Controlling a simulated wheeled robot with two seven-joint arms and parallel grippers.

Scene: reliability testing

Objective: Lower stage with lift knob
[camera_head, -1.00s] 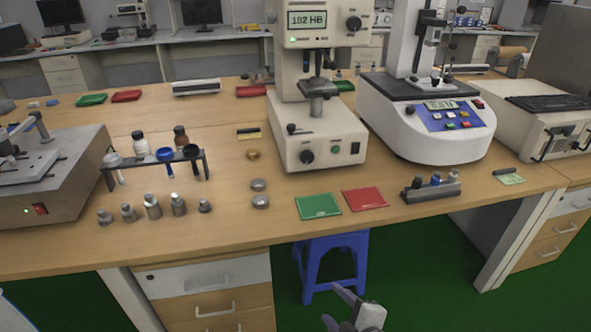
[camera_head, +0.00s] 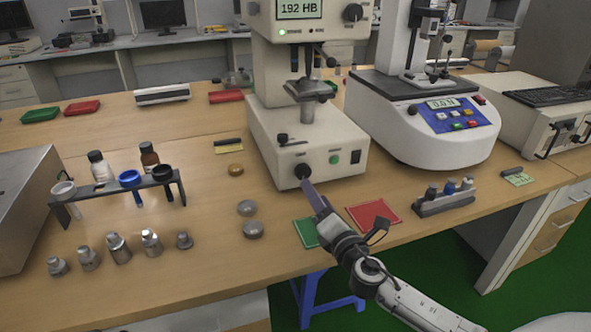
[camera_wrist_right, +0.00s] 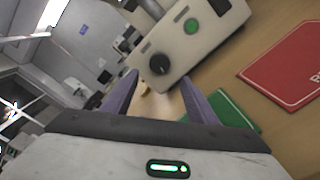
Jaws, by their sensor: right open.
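The hardness tester (camera_head: 262,140) is a cream machine with a display reading 192 HB. Its stage (camera_head: 311,89) is a grey piece on a post under the head, and a small gap below the indenter is hard to judge. A round black knob (camera_head: 303,171) is on the base's front; it also shows in the right wrist view (camera_wrist_right: 160,65). My right gripper (camera_head: 309,187) is open and points at this knob from the front. In the right wrist view, the gripper's fingertips (camera_wrist_right: 160,80) lie either side of and just below the knob; contact cannot be told. My left gripper is not in view.
A green pad (camera_head: 306,233), partly behind my right gripper, and a red pad (camera_head: 374,215) lie in front of the tester. Metal pieces (camera_head: 247,208) lie to the left. A white instrument (camera_head: 432,150) stands at right.

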